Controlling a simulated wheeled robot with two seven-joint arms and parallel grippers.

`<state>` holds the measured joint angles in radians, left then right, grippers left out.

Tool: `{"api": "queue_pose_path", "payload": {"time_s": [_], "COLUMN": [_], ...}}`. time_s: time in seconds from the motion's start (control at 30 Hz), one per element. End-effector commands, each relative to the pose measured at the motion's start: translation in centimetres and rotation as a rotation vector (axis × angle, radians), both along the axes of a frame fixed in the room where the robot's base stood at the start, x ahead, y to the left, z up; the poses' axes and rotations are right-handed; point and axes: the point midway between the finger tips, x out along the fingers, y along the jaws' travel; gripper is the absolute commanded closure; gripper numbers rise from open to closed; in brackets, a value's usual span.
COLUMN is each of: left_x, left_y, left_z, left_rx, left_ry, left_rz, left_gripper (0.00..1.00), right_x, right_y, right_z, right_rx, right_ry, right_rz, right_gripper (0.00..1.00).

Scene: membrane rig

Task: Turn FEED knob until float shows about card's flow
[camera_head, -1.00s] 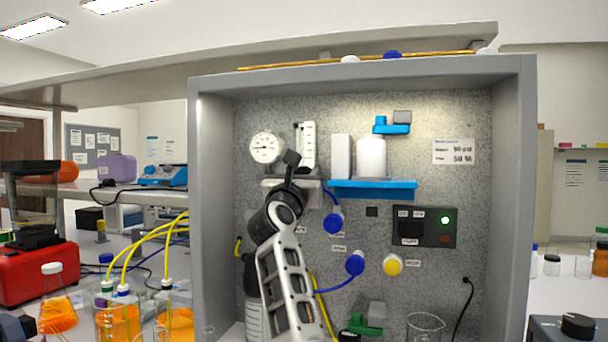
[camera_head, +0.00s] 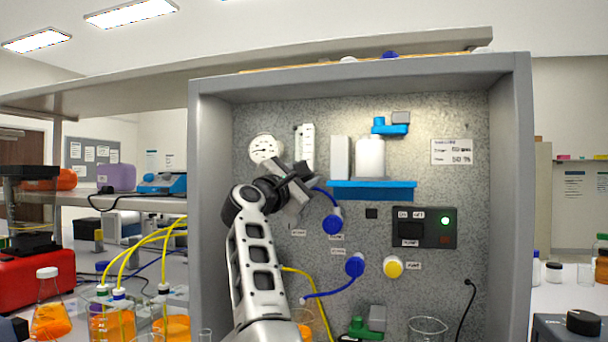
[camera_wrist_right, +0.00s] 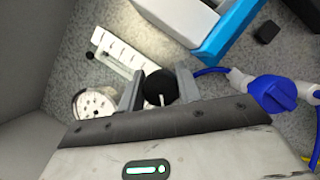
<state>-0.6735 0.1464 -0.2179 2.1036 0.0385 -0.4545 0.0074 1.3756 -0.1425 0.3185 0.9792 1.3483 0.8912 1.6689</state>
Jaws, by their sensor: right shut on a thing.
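A black knob (camera_wrist_right: 160,88) with a pale pointer line sits between the fingers of my right gripper (camera_wrist_right: 160,90) in the right wrist view. The fingers are shut on its sides. In the head view my right gripper (camera_head: 300,174) is at the panel, just below the white flow meter (camera_head: 305,146), and hides the knob. The flow meter also shows in the right wrist view (camera_wrist_right: 128,55); its float reading is too small to tell. The card (camera_head: 452,151) is on the panel at the right, its print blurred. My left gripper is out of view.
A round gauge (camera_head: 265,148) is left of the flow meter. A blue shelf (camera_head: 372,190) holds white canisters. Blue knobs (camera_head: 355,266) and a yellow knob (camera_head: 393,267) sit lower on the panel. A switch box (camera_head: 424,227) has a green light.

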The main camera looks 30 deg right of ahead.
Motion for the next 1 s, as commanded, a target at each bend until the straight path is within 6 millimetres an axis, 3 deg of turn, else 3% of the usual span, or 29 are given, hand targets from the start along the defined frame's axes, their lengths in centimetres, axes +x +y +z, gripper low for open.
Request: {"api": "queue_pose_path", "payload": {"time_s": [0.6,1.0], "left_x": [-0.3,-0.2], "left_y": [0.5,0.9], "left_z": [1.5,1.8], "left_rx": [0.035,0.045], "left_ry": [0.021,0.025], "left_rz": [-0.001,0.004], "left_gripper": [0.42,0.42], "right_x": [0.0,0.0], "right_y": [0.0,0.0], "right_z": [-0.1,-0.3], "right_rx": [0.369,0.502], "right_ry": [-0.424,-0.581], "right_rz": [0.001,0.001], "right_gripper": [0.89,0.89]}}
